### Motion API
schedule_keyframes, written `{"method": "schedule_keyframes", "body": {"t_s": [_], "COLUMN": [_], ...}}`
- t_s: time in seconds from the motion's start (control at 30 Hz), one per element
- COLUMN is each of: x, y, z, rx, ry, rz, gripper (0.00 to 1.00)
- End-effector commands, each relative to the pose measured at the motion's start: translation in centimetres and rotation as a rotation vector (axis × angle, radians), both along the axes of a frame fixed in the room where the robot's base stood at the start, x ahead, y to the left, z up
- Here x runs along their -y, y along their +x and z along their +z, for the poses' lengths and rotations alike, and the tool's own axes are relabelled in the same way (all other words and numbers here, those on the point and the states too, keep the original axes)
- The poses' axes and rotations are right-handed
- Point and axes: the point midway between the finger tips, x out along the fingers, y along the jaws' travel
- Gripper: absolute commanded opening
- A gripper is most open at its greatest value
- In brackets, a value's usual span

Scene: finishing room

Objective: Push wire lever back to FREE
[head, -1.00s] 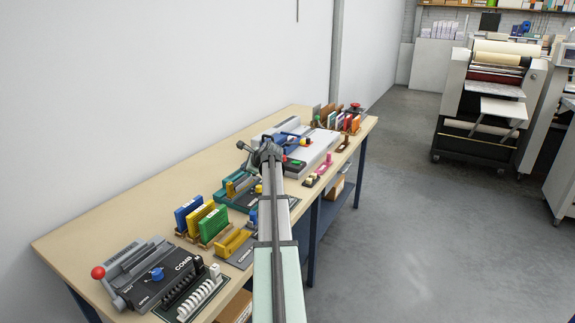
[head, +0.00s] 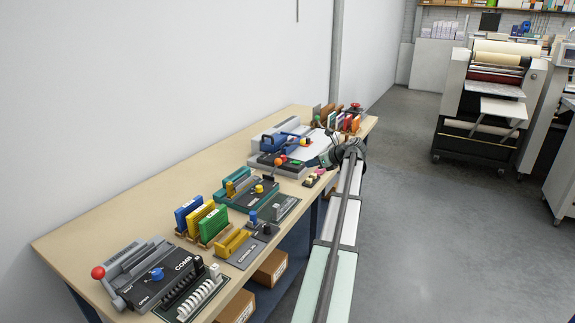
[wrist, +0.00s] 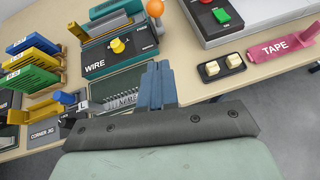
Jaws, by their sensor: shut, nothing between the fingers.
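The teal and dark WIRE machine (head: 250,193) sits mid-table, with a yellow knob (head: 260,188) on its top. Its lever ends in an orange ball (head: 279,161) and stands up at the machine's right end. In the wrist view the WIRE machine (wrist: 92,50) is at upper left, with the orange ball (wrist: 155,8) at the top edge. The small markings beside the lever are too small to read. My gripper (head: 327,158) is near the table's front edge, right of the lever and apart from it. Its blue fingers (wrist: 156,85) are shut and empty.
A COMB machine (head: 155,275) with a red ball stands at the near left. Yellow and green binders (head: 205,218) and a corner tool (head: 238,245) lie between. A larger grey machine (wrist: 215,15) and pink TAPE dispenser (wrist: 280,47) are to the right.

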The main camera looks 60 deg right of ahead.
Motion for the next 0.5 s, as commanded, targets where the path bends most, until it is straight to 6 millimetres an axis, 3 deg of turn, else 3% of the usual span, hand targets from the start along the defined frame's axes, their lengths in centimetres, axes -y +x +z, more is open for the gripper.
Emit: {"method": "schedule_keyframes", "body": {"t_s": [0.5], "x": [0.13], "y": [0.26], "z": [-0.27], "rx": [0.002], "ry": [0.006], "rz": [-0.001], "gripper": [0.0]}}
